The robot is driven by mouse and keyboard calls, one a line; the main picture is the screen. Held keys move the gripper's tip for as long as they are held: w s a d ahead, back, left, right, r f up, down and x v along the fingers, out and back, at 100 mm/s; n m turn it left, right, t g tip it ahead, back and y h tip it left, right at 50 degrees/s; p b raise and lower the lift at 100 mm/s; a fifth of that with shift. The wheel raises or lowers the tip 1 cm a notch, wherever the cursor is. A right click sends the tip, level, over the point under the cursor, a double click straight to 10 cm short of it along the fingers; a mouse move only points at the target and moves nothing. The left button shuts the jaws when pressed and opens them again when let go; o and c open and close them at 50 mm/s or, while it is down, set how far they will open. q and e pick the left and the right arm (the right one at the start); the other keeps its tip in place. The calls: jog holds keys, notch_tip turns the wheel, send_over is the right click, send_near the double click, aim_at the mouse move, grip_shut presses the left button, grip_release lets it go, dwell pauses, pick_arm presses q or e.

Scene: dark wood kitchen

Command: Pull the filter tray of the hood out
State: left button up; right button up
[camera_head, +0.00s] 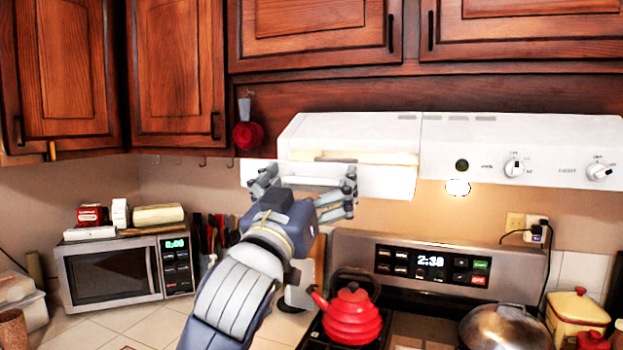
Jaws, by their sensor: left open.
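The white range hood (468,140) hangs under the wall cabinets at upper right, with knobs on its front. Its filter tray (388,181) is the white, slightly projecting part at the hood's left, with a pale slot along its top edge. My left gripper (305,188) is open, its fingers spread to either side just in front of the tray's left part. The gripper hides some of the tray's lower edge, and I cannot tell whether a finger touches it. My right gripper is not in view.
Below the hood, a red kettle (352,315) and a lidded pan (505,328) stand on the stove. A microwave (125,270) stands on the left counter. A red utensil (248,135) hangs left of the hood. Dark wood cabinets (310,35) close off the space above.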

pick_arm(q)
jog(key=shift+s, duration=0.1)
jog(key=v, duration=1.2)
